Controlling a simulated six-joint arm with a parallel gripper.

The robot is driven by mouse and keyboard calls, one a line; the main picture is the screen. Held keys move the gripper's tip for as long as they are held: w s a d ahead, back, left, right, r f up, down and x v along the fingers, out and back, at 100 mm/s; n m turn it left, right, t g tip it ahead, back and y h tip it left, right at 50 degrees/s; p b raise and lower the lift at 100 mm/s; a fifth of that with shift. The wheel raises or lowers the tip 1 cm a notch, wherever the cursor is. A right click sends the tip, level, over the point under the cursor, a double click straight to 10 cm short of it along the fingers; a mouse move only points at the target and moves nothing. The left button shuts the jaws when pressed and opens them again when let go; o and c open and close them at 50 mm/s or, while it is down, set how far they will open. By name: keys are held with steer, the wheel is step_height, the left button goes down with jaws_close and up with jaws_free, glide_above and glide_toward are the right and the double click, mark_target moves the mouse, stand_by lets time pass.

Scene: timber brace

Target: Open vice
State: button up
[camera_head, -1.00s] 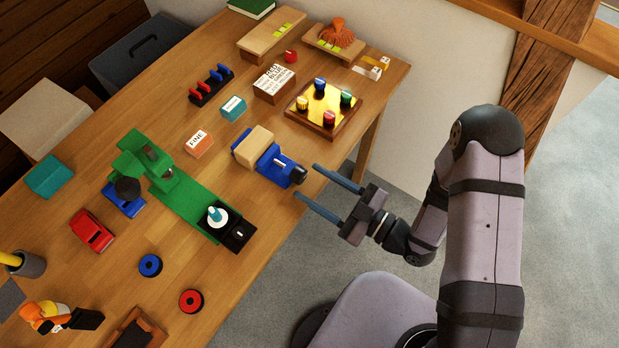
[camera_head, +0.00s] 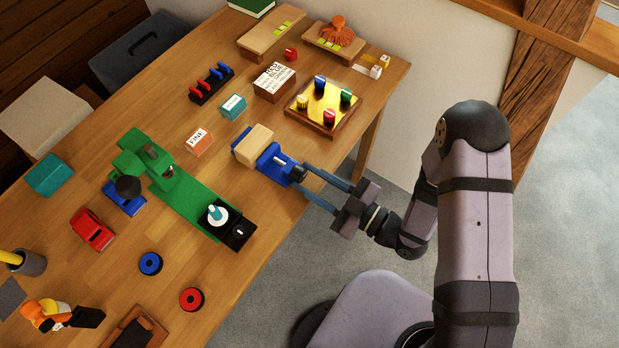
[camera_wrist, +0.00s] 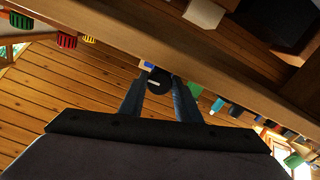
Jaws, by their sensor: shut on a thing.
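The blue vice (camera_head: 271,162) sits near the table's right-hand edge, with a tan wooden block (camera_head: 254,140) at its far end. In the wrist view the vice's round black knob (camera_wrist: 159,81) with a pale line on it lies between my two fingers. My gripper (camera_head: 301,181) is shut on that knob, one blue-grey finger on each side. I cannot tell how far apart the vice jaws are.
A green machine (camera_head: 185,196) with a black end block stands left of the vice. A yellow board with coloured knobs (camera_head: 307,107) is at the upper right. The floor side is free.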

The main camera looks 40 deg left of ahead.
steer(key=shift+n, duration=0.5)
steer(key=o, duration=1.1)
steer(key=shift+c, duration=0.2)
steer(key=shift+r, duration=0.15)
step_height(320, 180, up, 10)
steer(key=shift+p, duration=0.3)
